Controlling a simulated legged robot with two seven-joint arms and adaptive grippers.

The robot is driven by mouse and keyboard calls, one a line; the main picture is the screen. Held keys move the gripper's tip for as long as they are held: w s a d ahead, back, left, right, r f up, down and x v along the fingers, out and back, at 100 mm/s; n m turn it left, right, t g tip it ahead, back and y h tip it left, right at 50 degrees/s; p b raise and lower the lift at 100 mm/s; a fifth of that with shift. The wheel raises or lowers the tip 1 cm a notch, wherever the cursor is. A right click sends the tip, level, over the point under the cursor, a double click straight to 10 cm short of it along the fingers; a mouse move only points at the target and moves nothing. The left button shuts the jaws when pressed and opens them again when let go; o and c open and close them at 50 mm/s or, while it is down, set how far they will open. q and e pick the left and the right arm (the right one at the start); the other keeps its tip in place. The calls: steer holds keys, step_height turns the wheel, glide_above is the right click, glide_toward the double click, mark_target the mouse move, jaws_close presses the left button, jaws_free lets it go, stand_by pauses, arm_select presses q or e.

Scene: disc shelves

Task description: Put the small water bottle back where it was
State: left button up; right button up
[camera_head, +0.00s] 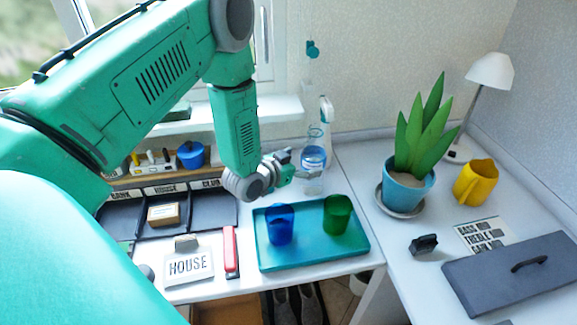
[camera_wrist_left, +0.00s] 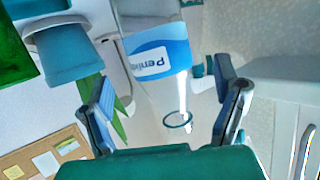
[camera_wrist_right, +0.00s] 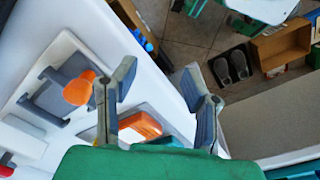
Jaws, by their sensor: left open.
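The clear bottle with a blue and white label (camera_head: 313,158) stands upright behind the teal tray in the head view. Its label (camera_wrist_left: 158,60) shows upside down in the left wrist view. My left gripper (camera_head: 300,172) is beside the bottle. In the left wrist view its fingers (camera_wrist_left: 166,105) are spread, with the clear part of the bottle seen between them; I cannot tell whether they touch it. My right gripper (camera_wrist_right: 163,98) shows only in its wrist view, open and empty.
A teal tray (camera_head: 310,258) holds a blue cup (camera_head: 279,225) and a green cup (camera_head: 337,215). A potted plant (camera_head: 407,187), yellow mug (camera_head: 476,182) and white lamp (camera_head: 490,70) stand to the right. A red stapler-like thing (camera_head: 231,252) lies left of the tray.

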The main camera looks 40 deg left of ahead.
arm_select(q)
steer(key=v, duration=0.8)
steer(key=shift+s, duration=0.2)
steer(key=shift+a, duration=0.1)
arm_select(e)
steer(key=shift+s+f, duration=0.1)
